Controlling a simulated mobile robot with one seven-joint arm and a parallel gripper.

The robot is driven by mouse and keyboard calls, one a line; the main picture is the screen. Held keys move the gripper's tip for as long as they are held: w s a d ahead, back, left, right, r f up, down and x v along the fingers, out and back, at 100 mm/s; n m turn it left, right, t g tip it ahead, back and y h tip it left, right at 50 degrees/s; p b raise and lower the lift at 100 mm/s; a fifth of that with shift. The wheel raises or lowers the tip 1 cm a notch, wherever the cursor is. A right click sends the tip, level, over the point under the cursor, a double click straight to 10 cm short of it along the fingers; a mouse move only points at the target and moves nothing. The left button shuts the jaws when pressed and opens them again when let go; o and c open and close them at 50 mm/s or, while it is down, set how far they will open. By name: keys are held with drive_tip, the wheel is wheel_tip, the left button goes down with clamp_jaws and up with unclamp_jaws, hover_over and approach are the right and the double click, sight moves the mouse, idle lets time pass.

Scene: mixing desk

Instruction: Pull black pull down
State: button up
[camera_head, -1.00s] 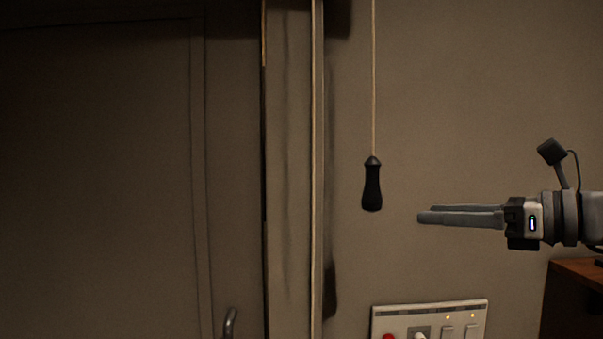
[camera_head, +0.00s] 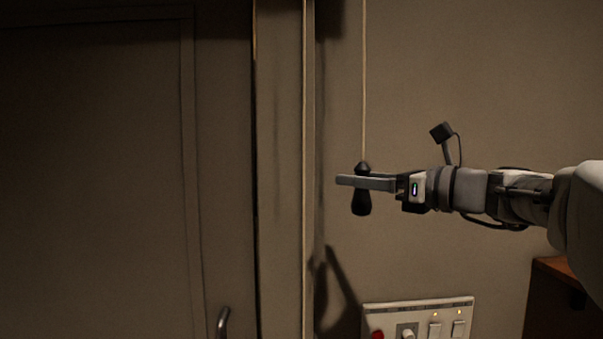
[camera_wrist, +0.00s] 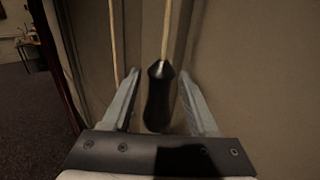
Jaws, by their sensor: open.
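The black pull (camera_head: 361,204) hangs upright on a thin pale cord in front of the wall. In the head view my gripper (camera_head: 350,181) reaches in from the right, and its fingers cross in front of the pull's upper part. In the wrist view the black pull (camera_wrist: 160,97) hangs between the two fingers of my gripper (camera_wrist: 158,82). The fingers are spread, with a gap visible on both sides of the pull. The part of the pull behind the fingers is hidden in the head view.
A white switch panel (camera_head: 418,318) with a red button and several switches is on the wall below my gripper. A door frame post (camera_head: 280,170) and a dark door (camera_head: 95,180) are to the left. A wooden furniture edge (camera_head: 560,270) is at lower right.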

drive_tip(key=shift+x, duration=1.5)
drive_tip(key=shift+c, duration=0.3)
clamp_jaws()
